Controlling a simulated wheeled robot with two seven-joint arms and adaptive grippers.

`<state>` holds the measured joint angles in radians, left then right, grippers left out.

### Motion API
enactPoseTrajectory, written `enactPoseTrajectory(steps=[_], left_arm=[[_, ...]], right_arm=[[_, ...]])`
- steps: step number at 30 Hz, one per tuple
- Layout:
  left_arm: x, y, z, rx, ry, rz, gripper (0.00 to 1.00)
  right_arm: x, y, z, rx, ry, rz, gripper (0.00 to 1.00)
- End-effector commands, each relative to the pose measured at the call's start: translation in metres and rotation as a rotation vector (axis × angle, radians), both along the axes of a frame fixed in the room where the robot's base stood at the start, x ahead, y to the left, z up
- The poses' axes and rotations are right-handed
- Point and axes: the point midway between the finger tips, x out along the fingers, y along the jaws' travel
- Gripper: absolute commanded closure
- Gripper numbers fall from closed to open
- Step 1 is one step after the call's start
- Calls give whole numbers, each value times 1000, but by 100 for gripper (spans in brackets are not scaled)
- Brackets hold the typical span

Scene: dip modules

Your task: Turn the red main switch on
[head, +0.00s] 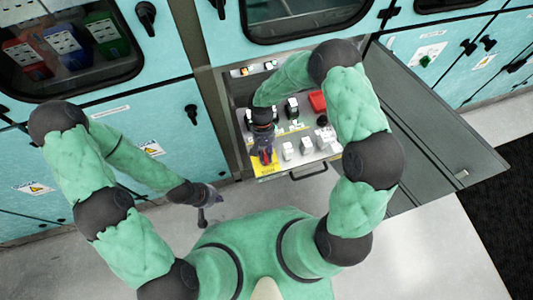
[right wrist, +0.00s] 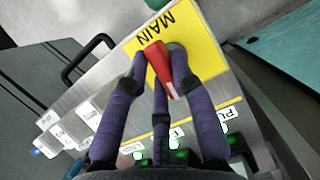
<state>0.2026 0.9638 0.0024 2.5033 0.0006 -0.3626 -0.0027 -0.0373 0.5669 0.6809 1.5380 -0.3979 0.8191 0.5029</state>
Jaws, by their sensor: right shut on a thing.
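The red main switch (right wrist: 159,64) has a tapered red handle on a yellow plate (right wrist: 205,45) marked MAIN. My right gripper (right wrist: 160,68) is shut on the handle, with purple fingers on both sides of it. In the head view my right gripper (head: 265,156) reaches down over the yellow plate (head: 264,171) at the front left corner of the control panel, and the red handle is mostly hidden. My left gripper (head: 207,205) hangs away from the panel, above the floor; its fingers are too small to tell open from shut.
The panel holds white switches (head: 306,145), black knobs (head: 292,107) and a red block (head: 317,101). A front handle (head: 309,172) sticks out below it. An open grey door (head: 435,135) stands to the right. Teal cabinets (head: 160,125) line the left; grey floor is clear in front.

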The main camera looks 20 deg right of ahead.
Motion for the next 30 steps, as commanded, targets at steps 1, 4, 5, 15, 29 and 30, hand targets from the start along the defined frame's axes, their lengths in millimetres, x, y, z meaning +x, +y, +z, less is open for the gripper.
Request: enactPoseTrajectory(steps=[1,4,5,15,29,30], left_arm=[[0,0,0,0,0,0,100],[0,0,0,0,0,0,100],[0,0,0,0,0,0,100],[0,0,0,0,0,0,100],[0,0,-1,0,0,0,100],[0,0,-1,0,0,0,100]], right_arm=[[1,1,0,0,-2,23,100],[1,0,0,0,-1,57,100],[1,0,0,0,-1,66,100],[1,0,0,0,-2,105,100],[1,0,0,0,-2,105,51],[1,0,0,0,-1,105,51]])
